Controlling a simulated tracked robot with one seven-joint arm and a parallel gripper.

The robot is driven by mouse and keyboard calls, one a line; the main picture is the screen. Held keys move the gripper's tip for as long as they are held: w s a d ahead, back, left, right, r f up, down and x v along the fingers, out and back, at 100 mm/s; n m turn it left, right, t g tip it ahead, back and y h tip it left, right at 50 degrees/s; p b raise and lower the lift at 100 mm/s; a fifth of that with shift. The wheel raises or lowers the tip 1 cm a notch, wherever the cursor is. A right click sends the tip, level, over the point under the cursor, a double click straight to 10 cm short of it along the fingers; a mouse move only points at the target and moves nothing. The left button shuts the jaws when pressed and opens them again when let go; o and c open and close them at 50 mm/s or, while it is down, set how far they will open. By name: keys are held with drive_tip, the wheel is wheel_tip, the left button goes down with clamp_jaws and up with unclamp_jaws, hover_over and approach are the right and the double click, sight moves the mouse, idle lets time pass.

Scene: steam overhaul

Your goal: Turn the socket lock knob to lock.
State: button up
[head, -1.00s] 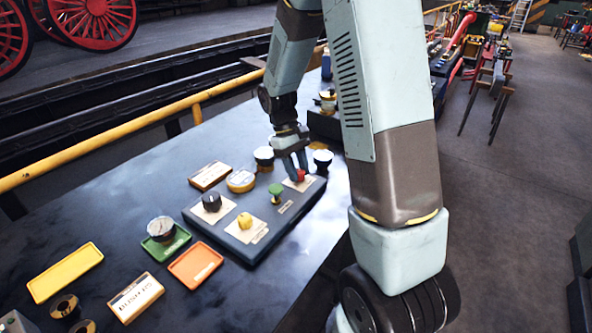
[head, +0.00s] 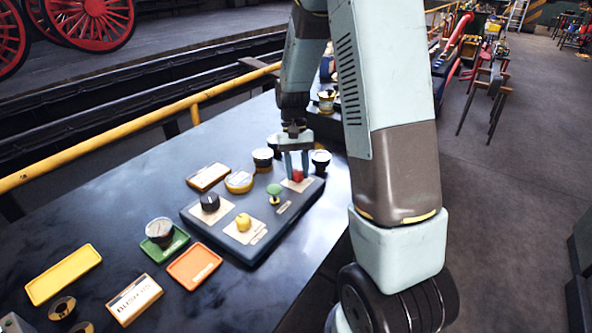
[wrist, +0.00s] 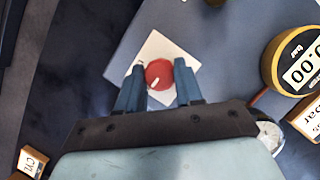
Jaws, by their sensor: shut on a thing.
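A red knob (head: 297,175) with a white mark stands on a pale square plate at the far right corner of the dark control panel (head: 262,238). It also shows in the wrist view (wrist: 158,75), its white mark pointing to the lower left. My gripper (head: 296,170) points down over this corner. In the wrist view, its blue fingers (wrist: 160,80) stand on either side of the red knob, shut on it. The labels are too small to read, so I cannot tell from writing that this is the socket lock knob.
A green knob (head: 274,193), a yellow knob (head: 243,222) and a black knob (head: 210,202) stand on the same panel. Round gauges (head: 262,158) stand close behind. Coloured trays (head: 64,273) lie at the left, and a yellow rail (head: 120,130) runs behind the table.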

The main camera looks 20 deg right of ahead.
drive_tip(key=shift+s, duration=0.1)
drive_tip(key=o, duration=1)
drive_tip(key=shift+o, duration=0.2)
drive_tip(key=v, duration=1.3)
drive_tip(key=shift+r, duration=0.4)
